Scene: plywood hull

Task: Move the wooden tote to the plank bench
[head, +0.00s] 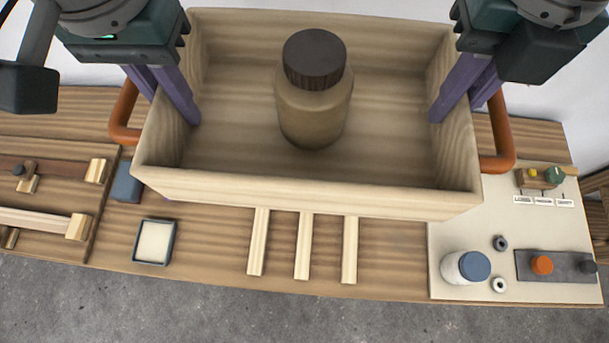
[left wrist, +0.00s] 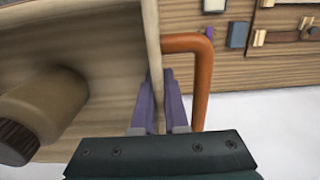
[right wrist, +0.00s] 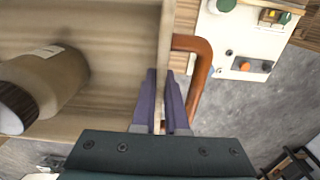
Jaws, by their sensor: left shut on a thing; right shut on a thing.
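The wooden tote (head: 310,192) is a pale open box with an orange handle on each end. A tan bottle with a dark brown cap (head: 313,110) stands inside it. My left gripper (head: 172,105) is shut on the tote's left end wall, with the orange handle (left wrist: 203,80) beside the fingers in the left wrist view. My right gripper (head: 459,105) is shut on the right end wall, next to the other handle (right wrist: 201,75). The tote is in the air above a plank-topped bench (head: 215,262) and hides part of it.
On the bench lie three pale wooden strips (head: 304,247), a small square tray (head: 154,242) and a blue-grey block (head: 126,183). A white mat (head: 451,236) at the right carries a blue-lidded jar (head: 466,267) and small parts. A wooden rail fixture (head: 45,215) is at the left.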

